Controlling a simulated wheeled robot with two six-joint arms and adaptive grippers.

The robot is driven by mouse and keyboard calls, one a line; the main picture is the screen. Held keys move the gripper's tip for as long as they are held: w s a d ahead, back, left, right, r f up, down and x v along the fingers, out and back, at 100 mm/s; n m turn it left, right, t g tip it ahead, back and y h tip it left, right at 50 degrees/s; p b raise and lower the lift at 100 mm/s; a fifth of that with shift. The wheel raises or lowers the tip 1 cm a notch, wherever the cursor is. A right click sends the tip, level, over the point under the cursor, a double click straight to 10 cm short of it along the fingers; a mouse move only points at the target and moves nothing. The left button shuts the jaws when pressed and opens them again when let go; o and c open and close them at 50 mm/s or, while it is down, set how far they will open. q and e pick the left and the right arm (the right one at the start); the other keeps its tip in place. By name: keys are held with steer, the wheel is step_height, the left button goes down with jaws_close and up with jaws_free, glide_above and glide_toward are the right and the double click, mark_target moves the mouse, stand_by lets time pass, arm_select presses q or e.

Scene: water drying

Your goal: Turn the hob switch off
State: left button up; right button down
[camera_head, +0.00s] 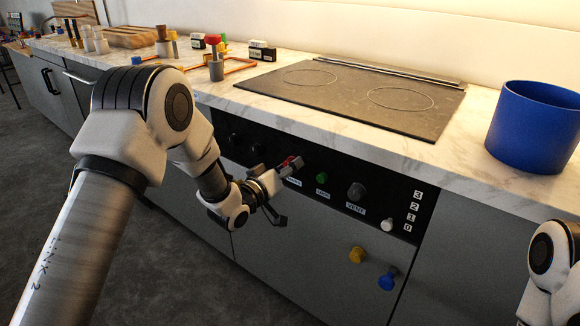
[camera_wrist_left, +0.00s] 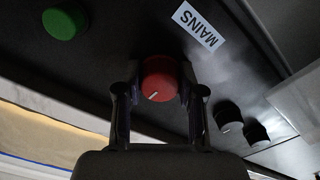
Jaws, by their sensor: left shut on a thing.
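A red round knob (camera_wrist_left: 160,80) with a white pointer line sits on the black control panel (camera_wrist_left: 130,60) beside a label (camera_wrist_left: 198,25) reading MAINS. My left gripper (camera_wrist_left: 159,90) is shut on this red knob, one finger on each side. In the head view the left gripper (camera_head: 286,168) is at the panel front, and only a bit of the red knob (camera_head: 293,161) shows. A green knob (camera_head: 322,178) is to its right; its label is too small to read surely. The hob (camera_head: 350,92) lies on the counter above. My right gripper is out of view.
A grey VENT knob (camera_head: 356,191) and a pale slider knob (camera_head: 387,225) by a number scale are further right. Yellow (camera_head: 356,255) and blue (camera_head: 387,281) knobs stick out below. A blue pot (camera_head: 532,127) stands on the marble counter (camera_head: 440,160).

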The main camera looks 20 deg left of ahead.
arm_select(q)
steer(key=m, duration=0.8)
steer(key=shift+m+b, duration=0.4)
steer(key=m+b, duration=0.1)
steer(key=m, duration=0.3)
steer(key=shift+m, duration=0.3)
steer(key=shift+m+b, duration=0.4)
steer(key=shift+m, duration=1.5)
steer(key=o, duration=1.2)
steer(key=shift+c, duration=0.2)
steer(key=v, duration=1.2)
